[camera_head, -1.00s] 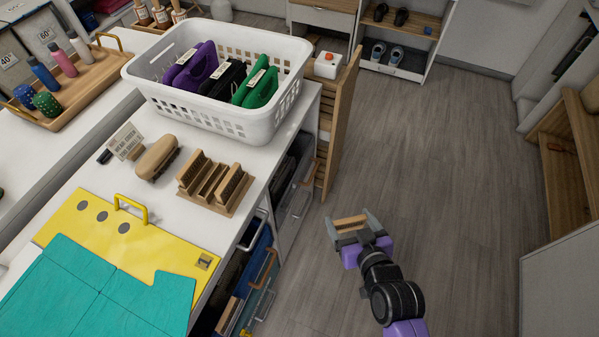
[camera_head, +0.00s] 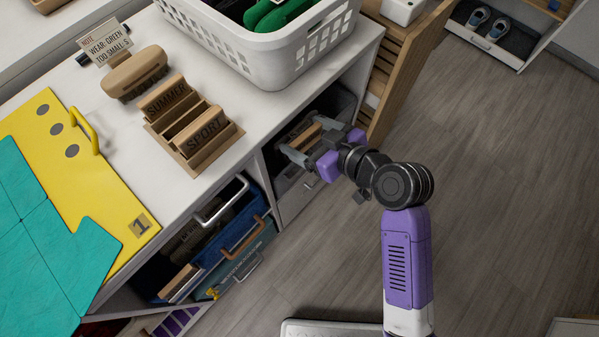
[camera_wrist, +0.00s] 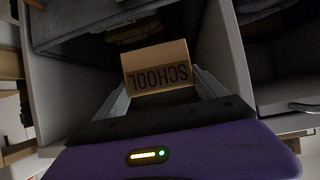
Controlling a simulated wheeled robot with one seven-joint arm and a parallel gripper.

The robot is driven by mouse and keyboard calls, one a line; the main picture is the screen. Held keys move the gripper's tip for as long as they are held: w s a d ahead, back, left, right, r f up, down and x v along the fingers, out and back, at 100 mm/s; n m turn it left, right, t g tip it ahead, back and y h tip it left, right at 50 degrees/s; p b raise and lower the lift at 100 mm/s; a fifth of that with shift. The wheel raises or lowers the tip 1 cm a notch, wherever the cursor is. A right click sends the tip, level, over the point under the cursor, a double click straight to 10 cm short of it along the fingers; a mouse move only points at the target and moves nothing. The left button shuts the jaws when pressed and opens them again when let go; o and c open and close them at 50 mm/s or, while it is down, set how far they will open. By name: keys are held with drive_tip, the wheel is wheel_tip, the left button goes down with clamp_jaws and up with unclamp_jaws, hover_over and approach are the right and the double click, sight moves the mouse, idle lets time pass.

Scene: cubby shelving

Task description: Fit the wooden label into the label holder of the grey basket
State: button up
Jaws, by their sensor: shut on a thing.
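The wooden label (camera_wrist: 155,66) reads SCHOOL, upside down in the wrist view. My gripper (camera_head: 303,140) is shut on it, with a finger at each side; the label (camera_head: 305,135) shows between the fingers in the head view. My gripper is at the front of the cubby under the counter's right end. A grey basket (camera_head: 335,104) is in that cubby, partly hidden by my gripper and the counter. In the wrist view, a dark grey basket (camera_wrist: 90,22) lies just beyond the label. Its label holder is too dark to make out clearly. I cannot tell whether the label touches the basket.
The counter (camera_head: 235,112) overhangs the cubbies and carries a white laundry basket (camera_head: 290,58) and a wooden label rack (camera_head: 192,138). Blue and green baskets (camera_head: 236,243) fill the cubby to the left. A wooden slatted panel (camera_head: 405,75) stands close right. The floor (camera_head: 480,180) is open.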

drive_tip(key=shift+s+a+f+n+g, duration=0.15)
drive_tip(key=shift+a+n+g, duration=0.15)
drive_tip(key=shift+a, duration=0.2)
drive_tip(key=shift+s+a+f+y+b, duration=0.1)
drive_tip(key=shift+a+f+y+b, duration=0.1)
drive_tip(key=shift+f+y+b, duration=0.1)
drive_tip(key=b, duration=0.2)
hover_over(299, 168)
wheel_tip(299, 168, down, 9)
drive_tip(key=shift+f, duration=0.15)
drive_tip(key=o, duration=1.3)
